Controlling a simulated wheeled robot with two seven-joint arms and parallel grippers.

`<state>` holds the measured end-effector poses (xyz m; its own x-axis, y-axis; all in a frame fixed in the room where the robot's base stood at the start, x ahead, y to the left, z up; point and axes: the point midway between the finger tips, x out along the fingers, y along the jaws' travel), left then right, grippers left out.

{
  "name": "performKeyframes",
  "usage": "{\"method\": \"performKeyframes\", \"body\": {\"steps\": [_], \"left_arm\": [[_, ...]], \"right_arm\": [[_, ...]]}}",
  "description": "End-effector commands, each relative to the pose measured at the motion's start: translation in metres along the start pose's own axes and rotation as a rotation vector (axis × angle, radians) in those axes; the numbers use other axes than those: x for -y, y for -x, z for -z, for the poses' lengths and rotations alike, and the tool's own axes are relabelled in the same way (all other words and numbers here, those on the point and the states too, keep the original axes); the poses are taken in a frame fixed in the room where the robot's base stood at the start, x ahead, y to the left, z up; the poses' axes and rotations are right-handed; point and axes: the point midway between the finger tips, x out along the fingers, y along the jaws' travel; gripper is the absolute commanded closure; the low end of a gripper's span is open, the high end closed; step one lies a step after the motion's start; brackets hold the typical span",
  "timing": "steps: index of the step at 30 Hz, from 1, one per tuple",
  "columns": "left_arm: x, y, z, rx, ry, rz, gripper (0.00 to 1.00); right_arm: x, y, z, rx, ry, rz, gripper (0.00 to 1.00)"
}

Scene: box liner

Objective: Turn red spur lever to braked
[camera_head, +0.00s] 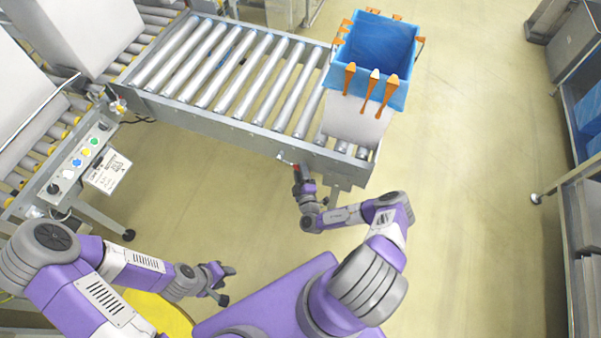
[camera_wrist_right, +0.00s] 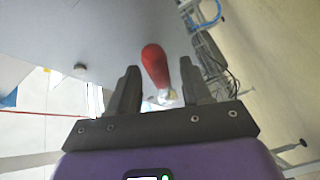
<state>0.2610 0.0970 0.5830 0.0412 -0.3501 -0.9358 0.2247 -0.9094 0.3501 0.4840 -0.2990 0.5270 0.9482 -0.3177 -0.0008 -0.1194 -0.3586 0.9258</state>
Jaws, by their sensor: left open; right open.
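The red spur lever has a red rounded handle (camera_wrist_right: 156,66) on a pale metal base, and in the right wrist view it stands between the fingers of my right gripper (camera_wrist_right: 158,88). The fingers are open, with a gap on each side of the lever. In the head view the lever (camera_head: 296,167) shows small at the front side of the roller conveyor (camera_head: 235,128), and my right gripper (camera_head: 299,178) is right at it. My left gripper (camera_head: 221,280) is open and empty, low over the floor at the lower left.
A blue-lined box (camera_head: 393,96) with orange clips stands at the conveyor's right end. A control panel with coloured buttons (camera_head: 82,158) is at the left. Shelving (camera_head: 582,200) lines the right edge. The floor between is clear.

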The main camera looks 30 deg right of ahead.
Motion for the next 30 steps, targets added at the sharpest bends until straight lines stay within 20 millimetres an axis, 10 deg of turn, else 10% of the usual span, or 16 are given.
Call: {"method": "performKeyframes", "body": {"steps": [9,18,30], "left_arm": [[0.0001,-0.0005,0.0,0.0,0.0,0.0,0.57],[0.0002,-0.0006,0.0,0.0,0.0,0.0,0.57],[0.001,-0.003,0.0001,0.0,0.0,0.0,0.57]], "right_arm": [[-0.0006,-0.0032,0.0006,-0.001,0.0,0.0,0.53],[-0.0006,-0.003,0.0006,-0.001,0.0,0.0,0.99],[-0.0001,-0.0019,-0.0044,0.005,-0.012,-0.01,1.0]]}}
